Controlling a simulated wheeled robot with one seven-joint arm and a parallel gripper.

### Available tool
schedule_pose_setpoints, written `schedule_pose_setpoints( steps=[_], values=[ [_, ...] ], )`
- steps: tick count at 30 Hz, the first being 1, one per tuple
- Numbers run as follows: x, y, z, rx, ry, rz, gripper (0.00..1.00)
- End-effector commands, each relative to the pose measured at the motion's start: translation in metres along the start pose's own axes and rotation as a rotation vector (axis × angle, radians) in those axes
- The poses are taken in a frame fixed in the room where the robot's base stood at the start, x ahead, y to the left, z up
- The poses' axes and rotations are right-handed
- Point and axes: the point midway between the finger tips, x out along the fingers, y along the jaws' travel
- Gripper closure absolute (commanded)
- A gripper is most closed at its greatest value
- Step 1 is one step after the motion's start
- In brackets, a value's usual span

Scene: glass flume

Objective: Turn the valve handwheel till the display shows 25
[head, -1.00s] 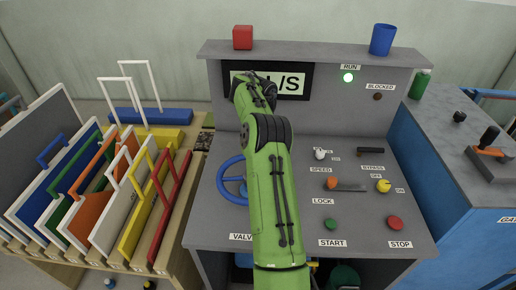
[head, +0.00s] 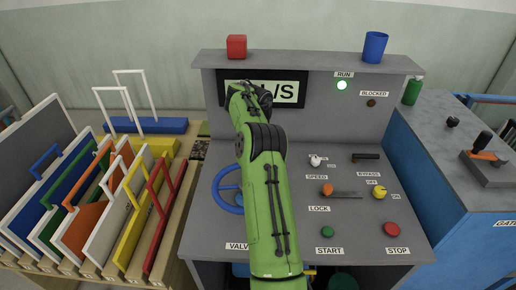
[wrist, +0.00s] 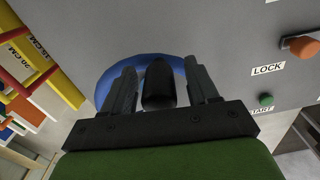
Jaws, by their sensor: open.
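The blue valve handwheel (head: 222,190) lies on the left of the grey console's sloped panel, partly hidden behind my green arm in the head view. It also shows in the wrist view (wrist: 110,78), beyond my gripper. My gripper (wrist: 160,75) is open over the near part of the wheel, with a dark knob-like piece between its two fingers. I cannot tell whether the fingers touch it. The display (head: 288,91) stands on the console's upright back; my arm covers its left part, so only "L/S" shows and the number is hidden.
The green RUN lamp (head: 342,85) is lit. The orange LOCK knob (head: 327,189), green START button (head: 327,231) and red STOP button (head: 391,229) sit right of my arm. A rack of coloured framed panels (head: 131,215) stands close on the left. A blue cabinet (head: 450,180) stands right.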

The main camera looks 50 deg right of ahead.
Motion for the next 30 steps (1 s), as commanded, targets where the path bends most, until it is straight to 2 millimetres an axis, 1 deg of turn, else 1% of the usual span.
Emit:
schedule_pose_setpoints(
  steps=[5, 6, 12, 15, 18, 21, 30],
  values=[
    [-0.044, 0.0, 0.001, 0.001, -0.005, -0.001, 0.41],
    [-0.057, 0.0, 0.001, 0.0, -0.006, -0.001, 0.41],
    [-0.115, 0.0, 0.0, 0.001, -0.005, -0.002, 0.41],
    [-0.138, 0.0, 0.0, 0.0, -0.003, -0.001, 0.41],
    [-0.151, -0.001, 0.0, 0.001, -0.002, -0.001, 0.41],
    [-0.157, 0.0, 0.0, 0.0, -0.001, 0.0, 0.41],
    [-0.155, 0.0, 0.0, 0.001, 0.0, -0.001, 0.41]
  ],
)
